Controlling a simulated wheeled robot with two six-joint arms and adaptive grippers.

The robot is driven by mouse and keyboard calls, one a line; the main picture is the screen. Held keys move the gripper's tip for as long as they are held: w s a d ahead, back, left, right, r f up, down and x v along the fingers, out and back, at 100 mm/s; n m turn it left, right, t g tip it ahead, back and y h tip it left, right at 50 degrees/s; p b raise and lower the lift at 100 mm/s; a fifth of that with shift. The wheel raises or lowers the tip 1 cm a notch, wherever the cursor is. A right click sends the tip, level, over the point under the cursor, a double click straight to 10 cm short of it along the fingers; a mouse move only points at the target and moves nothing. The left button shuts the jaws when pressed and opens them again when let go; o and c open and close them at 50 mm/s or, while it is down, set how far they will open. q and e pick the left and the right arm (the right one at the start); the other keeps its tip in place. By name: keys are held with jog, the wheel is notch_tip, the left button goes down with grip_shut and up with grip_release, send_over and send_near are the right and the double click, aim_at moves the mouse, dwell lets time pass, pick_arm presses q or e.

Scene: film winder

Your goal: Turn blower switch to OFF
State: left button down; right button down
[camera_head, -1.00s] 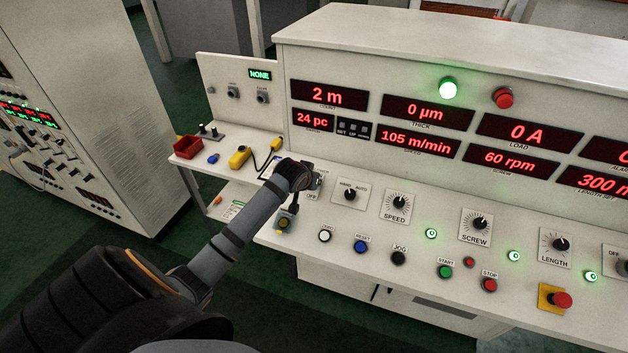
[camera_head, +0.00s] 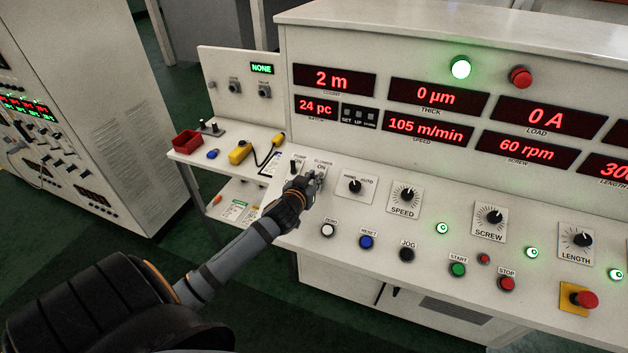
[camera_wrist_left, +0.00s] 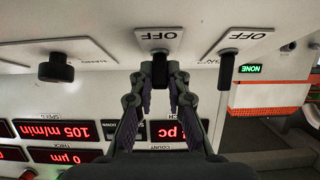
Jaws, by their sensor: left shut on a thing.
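The blower switch is a black lever on a white plate marked OFF (camera_wrist_left: 160,38); its lever (camera_wrist_left: 160,70) shows between my fingertips in the left wrist view. My left gripper (camera_wrist_left: 160,77) is shut on that lever. In the head view the BLOWER ON label (camera_head: 322,164) shows just above my left gripper (camera_head: 314,178), which hides the lever there. Which way the lever is set I cannot tell. The neighbouring pump switch (camera_wrist_left: 228,68) stands apart from the fingers; in the head view it is a small black lever (camera_head: 293,166). My right gripper is not in view.
The HAND/AUTO knob (camera_head: 354,186) is just right of my gripper. Below it are the white (camera_head: 328,230), blue (camera_head: 366,242) and black (camera_head: 407,254) buttons. A side shelf at left holds a red bin (camera_head: 187,143) and a yellow tool (camera_head: 240,153).

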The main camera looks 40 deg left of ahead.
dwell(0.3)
pick_arm(q)
jog(key=c, duration=1.3)
grip_release()
jog(key=shift+s, duration=0.1)
jog(key=v, duration=1.1)
jog(key=shift+s+d, duration=0.2)
jog(key=shift+s, duration=0.1)
jog(key=shift+s+r, duration=0.1)
jog(key=shift+s, duration=0.05)
